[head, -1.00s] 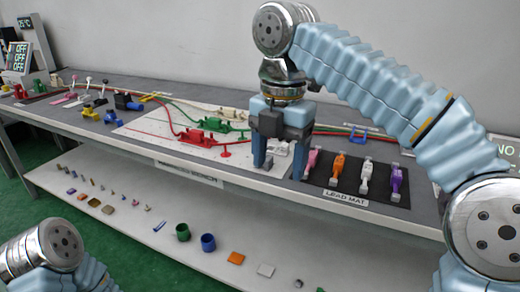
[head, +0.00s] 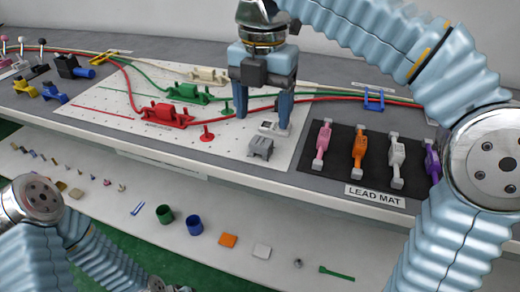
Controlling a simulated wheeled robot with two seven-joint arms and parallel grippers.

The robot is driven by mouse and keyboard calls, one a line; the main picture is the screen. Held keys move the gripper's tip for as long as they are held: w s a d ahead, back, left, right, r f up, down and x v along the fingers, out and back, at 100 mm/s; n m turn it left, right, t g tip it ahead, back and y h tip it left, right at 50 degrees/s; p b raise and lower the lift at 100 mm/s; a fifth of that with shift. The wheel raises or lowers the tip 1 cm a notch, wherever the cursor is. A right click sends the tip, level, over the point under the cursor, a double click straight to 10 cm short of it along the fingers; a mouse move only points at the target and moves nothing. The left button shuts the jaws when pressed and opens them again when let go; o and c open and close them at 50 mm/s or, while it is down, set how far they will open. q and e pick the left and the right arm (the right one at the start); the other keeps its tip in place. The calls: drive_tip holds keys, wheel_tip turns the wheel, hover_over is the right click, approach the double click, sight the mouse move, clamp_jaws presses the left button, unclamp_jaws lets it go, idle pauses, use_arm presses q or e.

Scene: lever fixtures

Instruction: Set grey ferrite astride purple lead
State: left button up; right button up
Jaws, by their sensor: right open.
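The grey ferrite (head: 260,147) is a small blocky piece on the front edge of the white pegboard. The purple lead (head: 432,160) lies at the right end of the black lead mat (head: 340,183), partly hidden behind my right arm. My right gripper (head: 262,118) points down, open, with its two fingers spread above the board just behind the ferrite. A paler small block (head: 270,128) shows between and below the fingertips. I cannot tell how high the tips are. My left arm shows at the lower left; its gripper is out of view.
Pink (head: 323,142), orange (head: 359,150) and white (head: 397,160) leads lie on the mat left of the purple one. Red, green and cream cables cross the pegboard (head: 215,145). A blue bracket (head: 373,99) straddles cables behind the mat. A lower shelf (head: 130,185) holds loose parts.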

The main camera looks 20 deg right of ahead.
sight(262, 141)
wheel_tip(262, 141, down, 7)
drive_tip(key=shift+a+f+b, duration=0.1)
drive_tip(key=shift+f+b, duration=0.1)
drive_tip(key=shift+b, duration=0.6)
drive_tip(key=c, duration=1)
drive_tip(key=shift+c, duration=0.2)
